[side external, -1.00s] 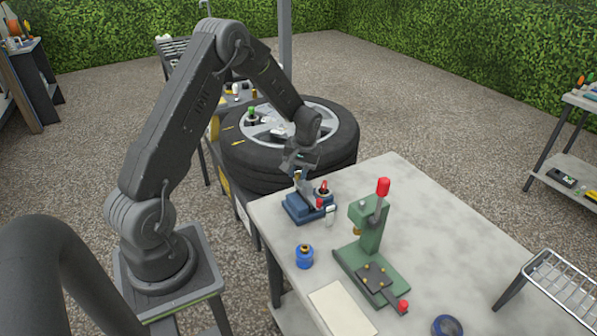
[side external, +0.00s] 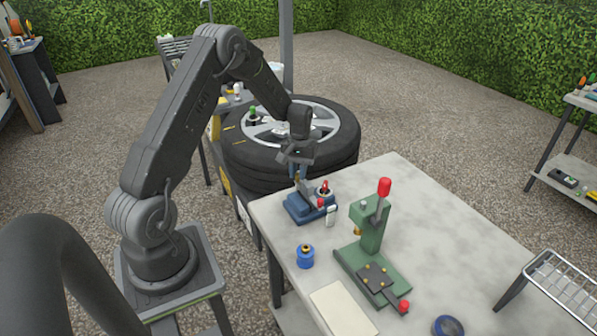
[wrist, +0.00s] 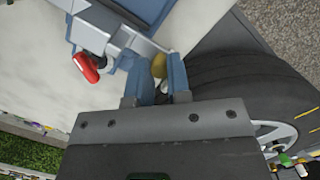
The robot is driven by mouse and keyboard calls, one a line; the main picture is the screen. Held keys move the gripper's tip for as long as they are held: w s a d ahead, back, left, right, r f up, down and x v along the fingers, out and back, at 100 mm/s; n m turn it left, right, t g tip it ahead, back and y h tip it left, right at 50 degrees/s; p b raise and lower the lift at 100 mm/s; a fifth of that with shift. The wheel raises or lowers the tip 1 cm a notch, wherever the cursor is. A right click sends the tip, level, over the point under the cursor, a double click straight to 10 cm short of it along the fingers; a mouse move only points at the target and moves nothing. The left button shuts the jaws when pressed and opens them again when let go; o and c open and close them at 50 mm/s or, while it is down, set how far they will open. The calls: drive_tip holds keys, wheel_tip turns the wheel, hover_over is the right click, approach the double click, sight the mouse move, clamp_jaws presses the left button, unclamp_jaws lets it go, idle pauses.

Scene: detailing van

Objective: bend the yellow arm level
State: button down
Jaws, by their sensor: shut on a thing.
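The yellow arm (wrist: 159,65) shows as a small dull-yellow piece between the two blue fingers of my gripper (wrist: 160,76) in the wrist view. My gripper is shut on it, and the fingers hide most of it. In the side view my gripper (side external: 299,178) points down over the left part of the blue fixture (side external: 303,210) on the grey bench. The yellow arm's angle cannot be told there, as my gripper covers it. The fixture also carries a red-tipped part, which shows in the wrist view as a red handle (wrist: 86,68) beside the grey-blue body.
A green press (side external: 371,245) with red knobs stands right of the fixture. A blue jar (side external: 305,256) and a pale pad (side external: 343,310) are nearer the front. A tyre (side external: 330,150) lies behind. The bench's back right (side external: 440,220) is clear.

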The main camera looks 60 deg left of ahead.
drive_tip(key=c, duration=1.1)
unclamp_jaws()
drive_tip(key=shift+o, duration=0.2)
drive_tip(key=shift+r, duration=0.1)
wheel_tip(320, 180, up, 14)
drive_tip(key=w+a, duration=0.1)
drive_tip(key=shift+w+a+f, duration=0.25)
drive_tip(key=shift+w+a, duration=0.05)
